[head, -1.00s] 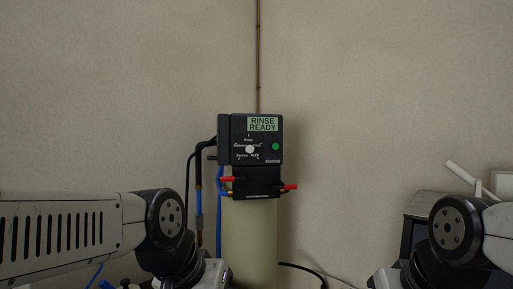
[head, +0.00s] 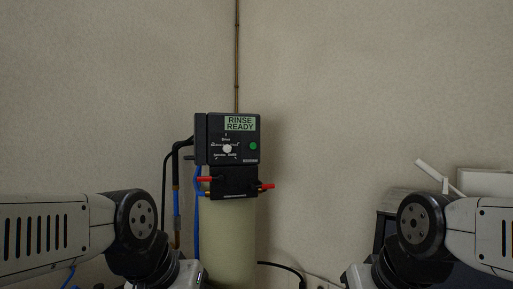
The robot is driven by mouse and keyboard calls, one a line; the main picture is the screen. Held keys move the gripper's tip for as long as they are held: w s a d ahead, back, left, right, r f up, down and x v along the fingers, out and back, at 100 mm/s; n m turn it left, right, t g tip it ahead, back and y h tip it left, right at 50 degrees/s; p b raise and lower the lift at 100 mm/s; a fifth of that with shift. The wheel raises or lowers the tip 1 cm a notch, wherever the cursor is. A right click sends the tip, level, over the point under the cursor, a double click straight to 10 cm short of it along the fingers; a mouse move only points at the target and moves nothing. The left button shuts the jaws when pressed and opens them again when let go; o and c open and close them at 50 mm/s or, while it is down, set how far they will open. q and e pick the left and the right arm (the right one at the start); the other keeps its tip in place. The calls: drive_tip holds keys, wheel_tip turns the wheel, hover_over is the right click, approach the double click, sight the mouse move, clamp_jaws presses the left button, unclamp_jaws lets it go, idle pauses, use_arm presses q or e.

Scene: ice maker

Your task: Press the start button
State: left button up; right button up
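A black control box (head: 228,139) stands on a pale cylindrical tank against the wall, in the middle of the head view. A round green button (head: 253,146) is on the right of its front face. A green display (head: 240,123) at the top reads "RINSE READY". A white knob (head: 227,148) sits left of the button. My arms show at the lower left and lower right, both well apart from the box. Neither gripper is in view.
The pale tank (head: 229,240) stands below the box. Blue and black hoses (head: 176,190) run down its left side. Red levers (head: 266,186) stick out under the box. A black and white appliance (head: 484,182) is at the right behind my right arm.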

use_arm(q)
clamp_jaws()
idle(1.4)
